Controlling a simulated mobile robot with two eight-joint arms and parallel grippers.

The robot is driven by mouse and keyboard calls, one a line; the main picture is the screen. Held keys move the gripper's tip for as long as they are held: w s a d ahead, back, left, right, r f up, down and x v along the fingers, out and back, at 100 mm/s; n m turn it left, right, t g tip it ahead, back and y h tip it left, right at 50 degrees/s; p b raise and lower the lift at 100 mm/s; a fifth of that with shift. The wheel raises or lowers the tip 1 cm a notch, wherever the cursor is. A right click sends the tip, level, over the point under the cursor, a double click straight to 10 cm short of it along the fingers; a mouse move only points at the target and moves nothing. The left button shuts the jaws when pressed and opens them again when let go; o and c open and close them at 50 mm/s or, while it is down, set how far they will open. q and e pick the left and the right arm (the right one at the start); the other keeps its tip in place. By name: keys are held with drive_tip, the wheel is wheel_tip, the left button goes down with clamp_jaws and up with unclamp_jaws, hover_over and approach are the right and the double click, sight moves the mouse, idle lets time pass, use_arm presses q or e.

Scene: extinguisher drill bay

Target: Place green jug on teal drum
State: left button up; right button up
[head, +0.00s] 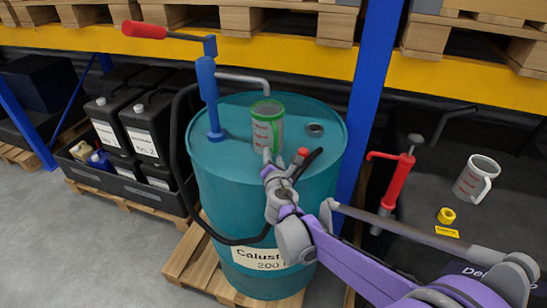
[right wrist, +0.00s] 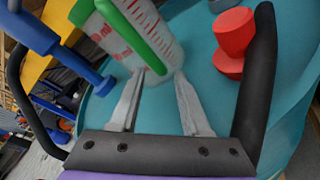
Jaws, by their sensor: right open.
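The green jug (head: 267,125), clear with a green rim, green handle and red markings, stands upright on top of the teal drum (head: 215,165), under the pump spout. It also shows in the right wrist view (right wrist: 138,25), at the top. My right gripper (head: 268,158) is open at the near side of the jug. In the right wrist view its two fingertips (right wrist: 160,75) are apart, close to the jug's lower part; whether they touch it I cannot tell. The gripper hides part of the jug's base in the head view. My left gripper is not in view.
A blue hand pump (head: 208,95) with a red grip rises from the drum, left of the jug. A red cap (right wrist: 234,40) sits on the drum near the gripper. Another jug (head: 475,178) and a red pump (head: 397,185) are at the right. Black canisters (head: 150,125) stand left.

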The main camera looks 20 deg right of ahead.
drive_tip(key=shift+s+r, duration=0.1)
drive_tip(key=v, duration=1.2)
drive_tip(key=s+d+f+m+g+h, duration=0.2)
drive_tip(key=s+d+f+m+g, duration=0.5)
drive_tip(key=s+m, duration=0.65)
drive_tip(key=s+a+f+m+g+y, duration=0.3)
drive_tip(key=s+f+m, duration=0.4)
drive_tip(key=s+m, duration=0.3)
drive_tip(key=shift+s+a+f+m+y, duration=0.25)
drive_tip(key=shift+a+f+m+y, duration=0.15)
drive_tip(key=shift+a+m+y, duration=0.55)
